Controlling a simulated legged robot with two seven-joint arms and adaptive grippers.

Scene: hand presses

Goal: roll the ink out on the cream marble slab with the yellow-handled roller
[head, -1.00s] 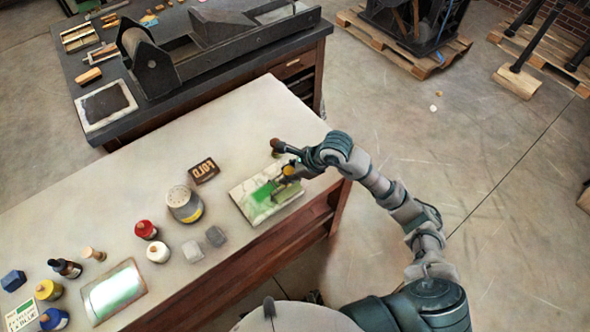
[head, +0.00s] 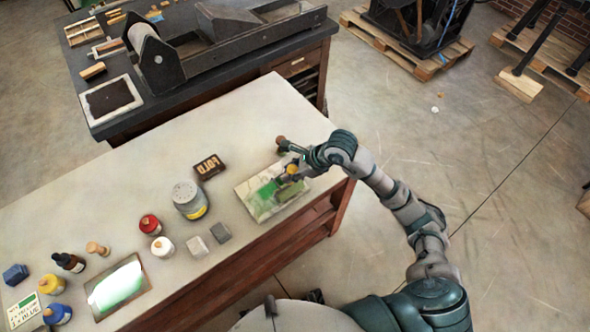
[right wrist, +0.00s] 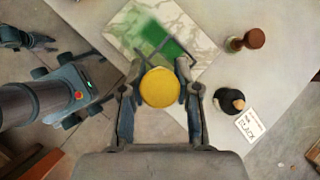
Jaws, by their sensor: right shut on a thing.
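The cream marble slab (head: 256,208) lies near the right end of the pale table, with grey-green veins and a patch of green ink (head: 264,189) on it. It also shows in the right wrist view (right wrist: 196,32), with the ink (right wrist: 165,40) near its middle. My right gripper (head: 291,169) is over the slab's right part, shut on the yellow handle (right wrist: 160,87) of the roller. The roller's dark frame (right wrist: 150,50) reaches over the ink; the gripper partly hides the roller in the head view, and its contact with the slab is unclear.
The table's edge is close on the right.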

